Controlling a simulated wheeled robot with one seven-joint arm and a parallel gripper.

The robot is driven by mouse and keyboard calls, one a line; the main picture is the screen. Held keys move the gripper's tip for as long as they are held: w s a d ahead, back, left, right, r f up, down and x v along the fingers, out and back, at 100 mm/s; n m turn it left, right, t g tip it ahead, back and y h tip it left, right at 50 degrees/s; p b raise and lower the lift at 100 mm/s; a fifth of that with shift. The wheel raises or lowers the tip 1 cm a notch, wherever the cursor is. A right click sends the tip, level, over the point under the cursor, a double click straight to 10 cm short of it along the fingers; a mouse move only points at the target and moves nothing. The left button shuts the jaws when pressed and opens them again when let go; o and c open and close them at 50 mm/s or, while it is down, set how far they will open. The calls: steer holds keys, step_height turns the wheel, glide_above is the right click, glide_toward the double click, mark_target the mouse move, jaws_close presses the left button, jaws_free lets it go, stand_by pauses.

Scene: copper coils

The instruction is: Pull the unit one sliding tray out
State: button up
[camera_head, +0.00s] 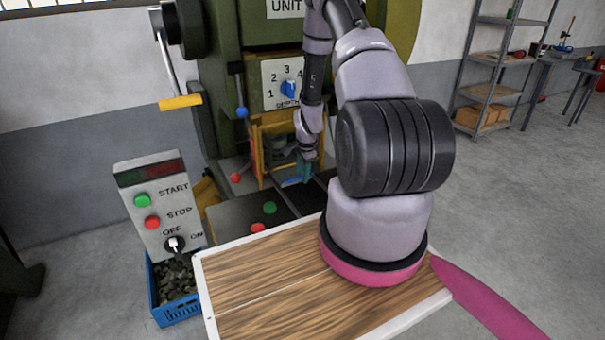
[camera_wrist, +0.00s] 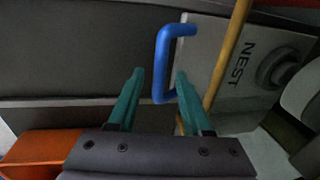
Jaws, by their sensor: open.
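A blue U-shaped handle (camera_wrist: 159,68), which looks like the tray's handle, shows in the wrist view. My gripper (camera_wrist: 160,73) is open, its teal fingertips on either side of the handle's long bar, with a gap on each side. Whether the fingers are level with the bar or short of it, I cannot tell. A grey plate marked NEST (camera_wrist: 212,42) is beside the handle. In the head view my gripper (camera_head: 303,171) is low at the front of the green UNIT machine (camera_head: 222,30), close to a small blue piece. The tray itself is mostly hidden there.
A yellow rod (camera_wrist: 228,55) passes close right of the fingers, and an orange block (camera_wrist: 40,152) is at lower left. The control box (camera_head: 160,200), blue crate of scrap (camera_head: 177,312) and wooden tabletop (camera_head: 265,275) stand in front. Open floor is at right.

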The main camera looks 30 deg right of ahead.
jaws_close()
stand_by(1.3)
